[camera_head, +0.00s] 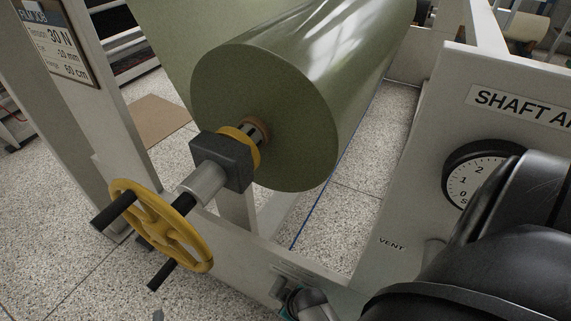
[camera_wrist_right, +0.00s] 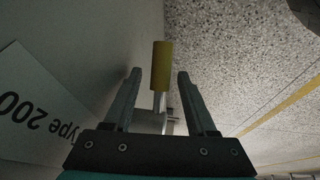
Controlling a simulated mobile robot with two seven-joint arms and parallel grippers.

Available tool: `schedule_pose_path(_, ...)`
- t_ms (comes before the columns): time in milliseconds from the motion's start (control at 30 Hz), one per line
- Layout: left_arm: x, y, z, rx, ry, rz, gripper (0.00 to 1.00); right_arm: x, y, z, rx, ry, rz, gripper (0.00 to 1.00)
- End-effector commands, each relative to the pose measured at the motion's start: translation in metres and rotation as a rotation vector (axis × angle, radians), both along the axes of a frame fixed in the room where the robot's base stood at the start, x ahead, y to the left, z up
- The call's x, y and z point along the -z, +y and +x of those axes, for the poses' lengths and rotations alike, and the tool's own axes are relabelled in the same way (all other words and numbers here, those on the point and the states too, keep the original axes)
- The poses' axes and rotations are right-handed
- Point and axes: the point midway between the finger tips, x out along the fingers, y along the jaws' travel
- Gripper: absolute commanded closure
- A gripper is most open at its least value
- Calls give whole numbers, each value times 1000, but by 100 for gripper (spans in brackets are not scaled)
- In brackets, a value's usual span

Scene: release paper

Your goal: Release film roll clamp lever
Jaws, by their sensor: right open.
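The green film roll (camera_head: 275,105) sits on a shaft held by a dark clamp block (camera_head: 222,160) with a yellow collar. A yellow handwheel (camera_head: 163,222) is on the shaft's near end. In the right wrist view, a yellow-gripped lever (camera_wrist_right: 162,65) on a thin metal stem lies in line with the gap of my right gripper (camera_wrist_right: 159,74). Its fingers are open, one on each side of the lever, with gaps showing. I cannot tell how deep the lever sits between them. Which part of the stand the lever joins is unclear. My left gripper is not in view.
A frame post (camera_head: 75,110) is at left. A Type 200 label (camera_wrist_right: 40,100) is beside my right gripper. Speckled floor is open at left.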

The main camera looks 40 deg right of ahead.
Motion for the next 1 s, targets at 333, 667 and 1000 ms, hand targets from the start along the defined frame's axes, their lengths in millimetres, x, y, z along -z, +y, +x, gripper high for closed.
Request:
schedule_pose_path(333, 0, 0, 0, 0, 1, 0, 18, 0, 0, 0, 0, 0, 0, 79)
schedule_pose_path(667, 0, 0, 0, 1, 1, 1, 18, 0, 0, 0, 0, 0, 1, 100)
schedule_pose_path(1000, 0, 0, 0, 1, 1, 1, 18, 0, 1, 0, 0, 1, 1, 100)
